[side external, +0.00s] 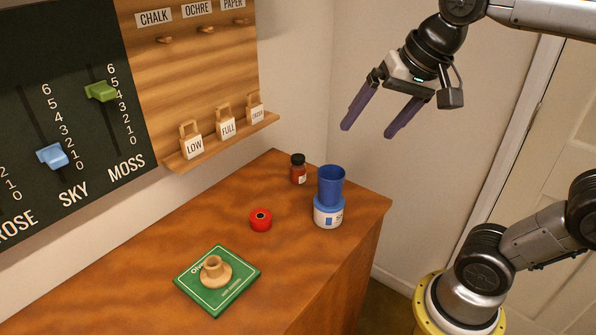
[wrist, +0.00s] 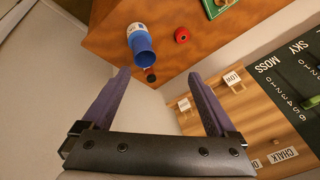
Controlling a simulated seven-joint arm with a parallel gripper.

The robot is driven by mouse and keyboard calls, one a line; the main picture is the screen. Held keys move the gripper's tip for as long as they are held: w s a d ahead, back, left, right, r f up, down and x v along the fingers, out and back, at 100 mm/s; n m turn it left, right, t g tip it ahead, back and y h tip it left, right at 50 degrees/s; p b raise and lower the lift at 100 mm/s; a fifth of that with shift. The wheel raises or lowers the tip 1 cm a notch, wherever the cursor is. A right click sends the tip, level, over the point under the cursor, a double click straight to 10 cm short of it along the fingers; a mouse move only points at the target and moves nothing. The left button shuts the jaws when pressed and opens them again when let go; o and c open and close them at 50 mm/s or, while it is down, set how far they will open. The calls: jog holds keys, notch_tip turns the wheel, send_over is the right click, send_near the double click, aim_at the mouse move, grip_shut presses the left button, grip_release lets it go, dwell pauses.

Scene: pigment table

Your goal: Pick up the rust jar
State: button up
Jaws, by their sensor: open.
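The rust jar (side external: 298,172) is a small reddish-brown jar with a black lid, upright near the back corner of the wooden table. In the wrist view its dark lid (wrist: 151,76) shows just past the blue cup, and the rest of the jar is mostly hidden. My gripper (side external: 368,128) is open and empty, high above the table and to the right of the jar. In the wrist view its two purple fingers (wrist: 160,78) are spread wide, with the jar lid far below between them.
A blue cup (side external: 331,184) stands on a white-and-blue jar (side external: 328,214) close to the rust jar. A red round item (side external: 260,219) lies nearby. A tan holder (side external: 214,271) sits on a green book (side external: 190,281). A board with a tag shelf (side external: 222,143) stands behind the table.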

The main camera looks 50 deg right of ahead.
jog(key=w+d+r+m, duration=0.2)
jog(key=w+m, duration=0.1)
jog(key=w, duration=0.4)
jog(key=m+g, duration=0.5)
jog(key=m, duration=0.2)
send_over(298, 169)
jog(key=w, duration=0.2)
notch_tip(298, 169, down, 14)
jog(key=f, duration=0.2)
jog(key=d+f, duration=0.1)
jog(key=f, duration=0.2)
jog(key=shift+s+d+f, duration=0.2)
jog(key=shift+d+f, duration=0.1)
jog(key=shift+d, duration=0.05)
notch_tip(298, 169, down, 7)
jog(key=shift+r, duration=0.1)
jog(key=shift+s+f, duration=0.15)
jog(key=shift+f, duration=2.8)
